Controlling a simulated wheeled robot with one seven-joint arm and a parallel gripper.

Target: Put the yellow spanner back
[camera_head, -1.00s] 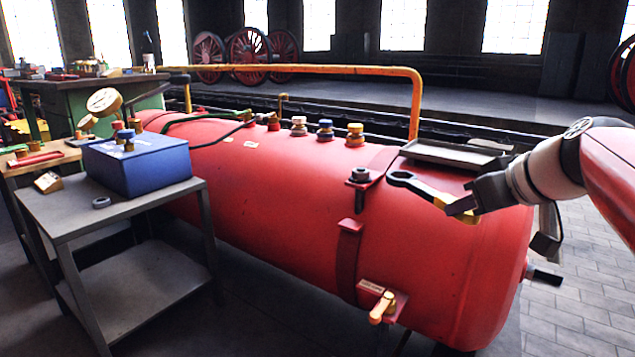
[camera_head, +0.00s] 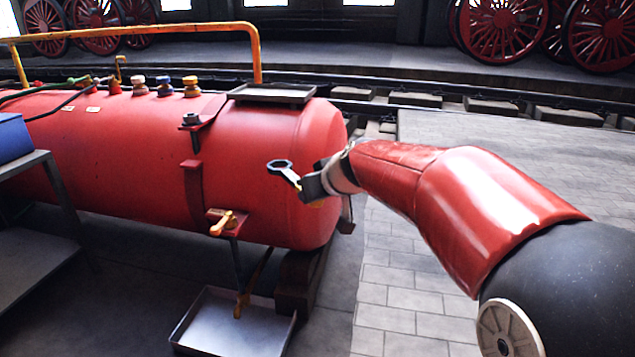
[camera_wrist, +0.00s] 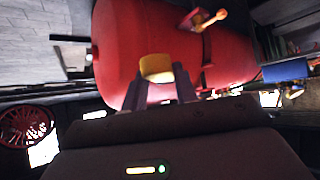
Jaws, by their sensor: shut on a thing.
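My gripper (camera_head: 308,187) is shut on the yellow spanner (camera_head: 283,169) in front of the red boiler's right end. The spanner's dark ring end points left and up, clear of the jaws; its yellow handle is mostly hidden by the jaws. In the wrist view the yellow handle end (camera_wrist: 157,67) shows between the two fingers (camera_wrist: 160,90), against the red boiler. A shallow grey tray (camera_head: 272,94) lies on top of the boiler, above and behind my gripper. No spanner shows in it.
The red boiler (camera_head: 115,150) fills the left, with a bolted bracket (camera_head: 192,119) and a brass-handled valve (camera_head: 228,222) on its side. A metal tray (camera_head: 222,330) lies on the floor below. A grey trolley (camera_head: 45,190) stands far left. Paved floor at right is clear.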

